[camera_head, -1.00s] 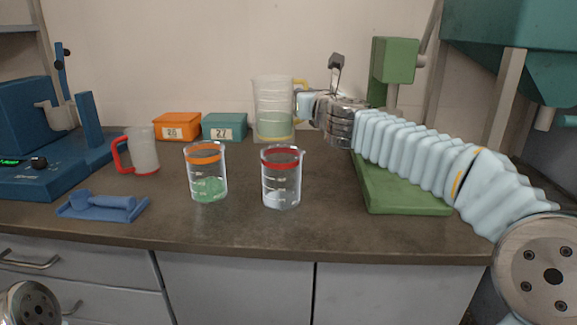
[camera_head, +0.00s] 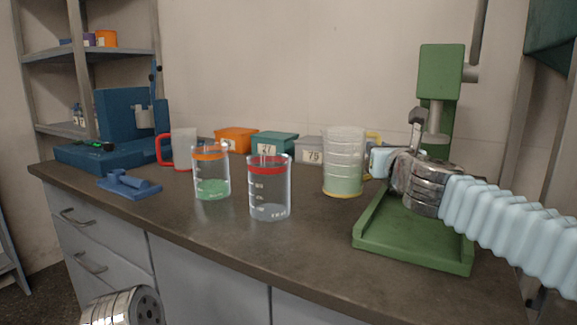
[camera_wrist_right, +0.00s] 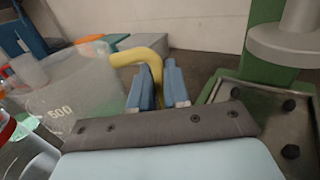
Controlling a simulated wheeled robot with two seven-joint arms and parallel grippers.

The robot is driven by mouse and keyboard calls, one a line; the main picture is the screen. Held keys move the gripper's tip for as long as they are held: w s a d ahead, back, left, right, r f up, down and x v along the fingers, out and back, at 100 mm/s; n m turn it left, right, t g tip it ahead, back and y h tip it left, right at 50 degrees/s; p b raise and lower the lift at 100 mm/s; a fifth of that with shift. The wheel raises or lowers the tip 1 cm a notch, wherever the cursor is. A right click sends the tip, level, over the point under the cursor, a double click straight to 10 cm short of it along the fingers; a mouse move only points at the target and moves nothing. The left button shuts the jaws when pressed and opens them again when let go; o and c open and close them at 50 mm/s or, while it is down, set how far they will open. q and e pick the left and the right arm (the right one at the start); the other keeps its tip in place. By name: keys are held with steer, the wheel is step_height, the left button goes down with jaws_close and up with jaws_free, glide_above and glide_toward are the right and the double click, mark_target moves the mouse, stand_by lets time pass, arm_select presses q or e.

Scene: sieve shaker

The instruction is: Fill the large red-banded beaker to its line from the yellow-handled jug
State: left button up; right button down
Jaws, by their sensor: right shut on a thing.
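The large red-banded beaker (camera_head: 269,190) stands upright on the bench in the head view; it is clear and looks empty or nearly so. The yellow-handled jug (camera_head: 343,165) is upright to its right and further back, holding pale green contents in its lower part. Whether its base touches the bench I cannot tell. My right gripper (camera_head: 379,161) is shut on the jug's yellow handle. In the right wrist view the blue fingers (camera_wrist_right: 157,86) close around the handle (camera_wrist_right: 140,55), beside the jug's wall marked 500 (camera_wrist_right: 75,95).
An orange-banded beaker (camera_head: 211,174) with green contents stands left of the red-banded one. A red-handled jug (camera_head: 183,150) and a blue cradle (camera_head: 129,185) are further left. A green stand (camera_head: 415,245) is close to my right arm. Boxes line the wall.

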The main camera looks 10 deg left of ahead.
mark_target(368, 136)
steer(key=shift+a+r, duration=0.1)
steer(key=shift+a, duration=0.05)
steer(key=shift+s+a+r+n+b, duration=0.15)
steer(key=shift+a+n, duration=0.15)
steer(key=shift+n, duration=0.25)
steer(key=shift+s+a+r+n+b, duration=0.15)
steer(key=shift+a+n, duration=0.1)
steer(key=shift+n, duration=0.3)
steer(key=shift+s+a+r+n+t+y+p, duration=0.3)
steer(key=shift+a+r+n+t+p, duration=0.15)
steer(key=shift+a+r+n, duration=0.4)
steer(key=s+a+r+n+y+p, duration=0.1)
steer(key=s+a+r+n+p, duration=0.1)
steer(key=a+r+n+p, duration=0.2)
steer(key=shift+r+n+p, duration=0.35)
steer(key=shift+r+n, duration=0.3)
steer(key=shift+n, duration=0.4)
steer(key=shift+a+r+n+t+p, duration=0.25)
steer(key=shift+r+n+t+p, duration=0.05)
steer(key=shift+r+t, duration=0.05)
steer(key=shift+a+r, duration=0.15)
steer(key=shift+s+a+r+n+p, duration=0.15)
steer(key=shift+s+r+n+p, duration=0.15)
steer(key=shift+n+p, duration=0.1)
